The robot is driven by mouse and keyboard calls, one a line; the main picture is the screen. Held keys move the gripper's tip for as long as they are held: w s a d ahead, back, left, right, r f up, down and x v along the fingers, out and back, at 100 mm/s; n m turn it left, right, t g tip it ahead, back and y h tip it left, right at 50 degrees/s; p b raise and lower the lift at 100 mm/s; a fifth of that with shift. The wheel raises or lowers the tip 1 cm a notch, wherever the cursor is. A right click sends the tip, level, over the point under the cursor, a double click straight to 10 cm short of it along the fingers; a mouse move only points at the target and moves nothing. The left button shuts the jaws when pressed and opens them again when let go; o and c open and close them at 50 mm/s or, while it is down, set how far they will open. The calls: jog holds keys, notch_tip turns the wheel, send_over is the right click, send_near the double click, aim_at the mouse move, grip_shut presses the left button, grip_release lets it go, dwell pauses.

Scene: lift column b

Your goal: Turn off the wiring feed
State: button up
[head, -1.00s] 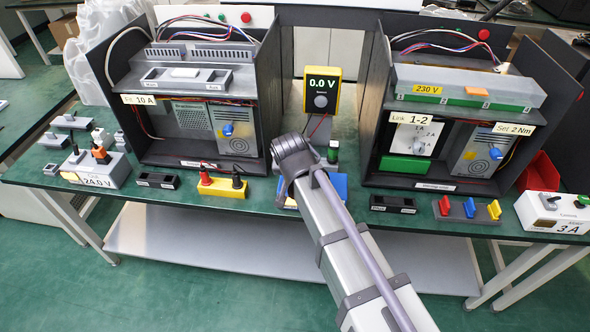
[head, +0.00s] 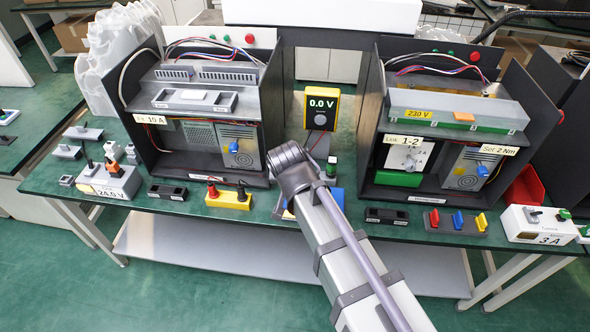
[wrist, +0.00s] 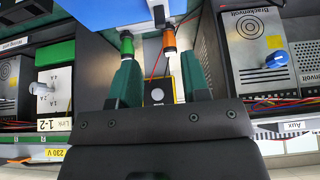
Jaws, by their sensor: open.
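No label reading wiring feed is legible. The meter (head: 321,106) reads 0.0 V.
Two dark open cabinets flank the meter, with a 10 A label (head: 150,119) and a 230 V label (head: 418,114). A 24.0 V box (head: 126,183) stands left, a 3 A box (head: 520,224) right. A yellow block (head: 229,203) and a lever block (head: 440,228) line the front edge.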

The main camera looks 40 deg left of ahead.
jog(key=shift+s+d+r, duration=0.1)
jog(key=shift+s+r, duration=0.05)
jog(key=shift+r, duration=0.15)
jog(key=w+a+r+g+h+p, duration=0.2)
jog(key=w+a+g+p, duration=0.15)
jog(key=w, duration=0.45)
jog(key=shift+g+h, duration=0.4)
jog(key=shift+g, duration=0.45)
jog(key=s+f+b, duration=0.1)
jog(key=f+b, duration=0.2)
jog(key=f, duration=0.1)
jog(key=s+f+b, duration=0.1)
jog(key=f+b, duration=0.2)
jog(key=b, duration=0.1)
jog(key=s+f+b, duration=0.1)
jog(key=f+b, duration=0.3)
jog(key=shift+d+f, duration=0.35)
jog(key=shift+r, duration=0.1)
jog(key=shift+r, duration=0.1)
jog(key=shift+c, duration=0.2)
